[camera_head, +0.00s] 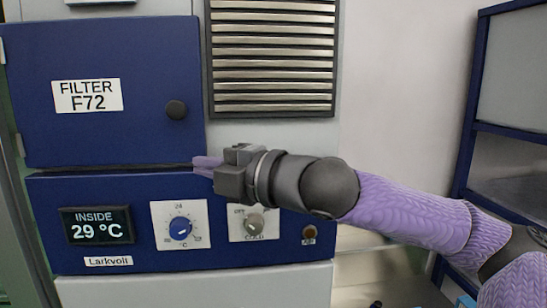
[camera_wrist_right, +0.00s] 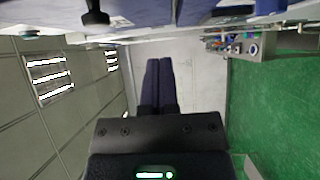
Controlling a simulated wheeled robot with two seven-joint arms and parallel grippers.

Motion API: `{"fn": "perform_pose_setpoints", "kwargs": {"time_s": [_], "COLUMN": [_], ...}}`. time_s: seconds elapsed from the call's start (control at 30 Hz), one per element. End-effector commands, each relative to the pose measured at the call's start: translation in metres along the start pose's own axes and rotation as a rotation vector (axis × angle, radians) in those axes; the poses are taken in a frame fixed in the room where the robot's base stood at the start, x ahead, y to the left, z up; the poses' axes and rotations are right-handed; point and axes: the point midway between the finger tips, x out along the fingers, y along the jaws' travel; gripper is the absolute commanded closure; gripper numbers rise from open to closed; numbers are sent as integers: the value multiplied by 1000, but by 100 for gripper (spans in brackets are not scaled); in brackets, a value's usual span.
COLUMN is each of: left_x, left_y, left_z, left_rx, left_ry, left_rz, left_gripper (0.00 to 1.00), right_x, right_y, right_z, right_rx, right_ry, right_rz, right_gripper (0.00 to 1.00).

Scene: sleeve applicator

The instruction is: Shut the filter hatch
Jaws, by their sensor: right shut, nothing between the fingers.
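The filter hatch (camera_head: 60,45) is a blue door labelled FILTER F72, hinged on the left, with a round black knob (camera_head: 176,110) near its right edge. It lies across its opening, with a dark gap under its bottom edge. I cannot tell whether it is fully flush. My right gripper (camera_head: 197,163) is shut and empty, its purple fingers at the hatch's lower right corner, below the knob. Contact is unclear. In the right wrist view the shut fingers (camera_wrist_right: 158,62) point ahead, and the knob (camera_wrist_right: 97,14) is at the top left. My left gripper is not in view.
Below the hatch is a blue control panel (camera_head: 140,262) with a 29 °C display (camera_head: 97,225) and dials. A slatted vent (camera_head: 272,60) is to the right of the hatch. A blue-framed shelf (camera_head: 468,150) stands far right. Green floor (camera_wrist_right: 275,120) is open in the wrist view.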

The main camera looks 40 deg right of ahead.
Motion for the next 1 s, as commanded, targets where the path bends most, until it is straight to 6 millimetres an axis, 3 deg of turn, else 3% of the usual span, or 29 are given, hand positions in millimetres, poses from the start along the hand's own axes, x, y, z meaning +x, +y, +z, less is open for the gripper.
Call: {"fn": "perform_pose_setpoints", "kwargs": {"time_s": [0.17, 0.6, 1.0], "left_x": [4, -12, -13], "left_y": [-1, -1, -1], "left_z": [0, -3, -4], "left_rx": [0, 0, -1], "left_ry": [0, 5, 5], "left_rz": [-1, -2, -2], "left_gripper": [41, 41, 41], "right_x": [-13, -51, -57], "right_y": [-2, 1, 0], "right_z": [18, 70, 78], "right_rx": [-3, -3, -1], "right_ry": [-8, -10, -3], "right_rz": [-3, 0, 2], "right_gripper": [100, 100, 100]}}
